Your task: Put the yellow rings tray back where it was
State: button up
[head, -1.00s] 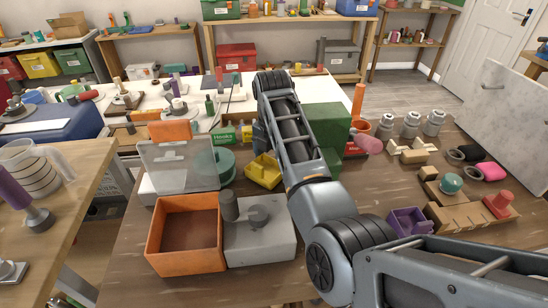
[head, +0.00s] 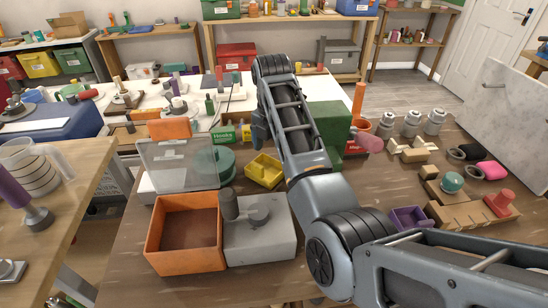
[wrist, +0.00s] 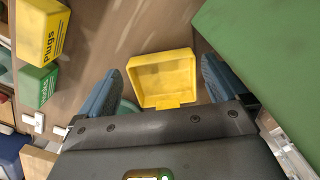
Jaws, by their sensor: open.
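The yellow tray (head: 263,171) is a small open box on the brown wooden table, left of my arm and behind the grey block. In the wrist view the tray (wrist: 160,76) looks empty, with a small tab on its near side. My gripper (wrist: 161,66) is open and empty. Its two blue-grey fingers show on either side of the tray in that view, apart from it. In the head view my arm hides most of the gripper. No lettering on the tray is readable.
A green box (head: 328,125) stands right of the tray. Yellow and green labelled boxes (wrist: 38,30) stand to its left in the wrist view. The orange open bin (head: 185,202) and the grey block (head: 270,247) are in front. A purple tray (head: 408,218) is at right.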

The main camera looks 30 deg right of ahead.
notch_tip(320, 180, up, 4)
jog(key=r, duration=0.1)
notch_tip(320, 180, up, 4)
send_over(273, 167)
jog(key=shift+p, duration=0.3)
jog(key=shift+c, duration=0.5)
dwell(1.1)
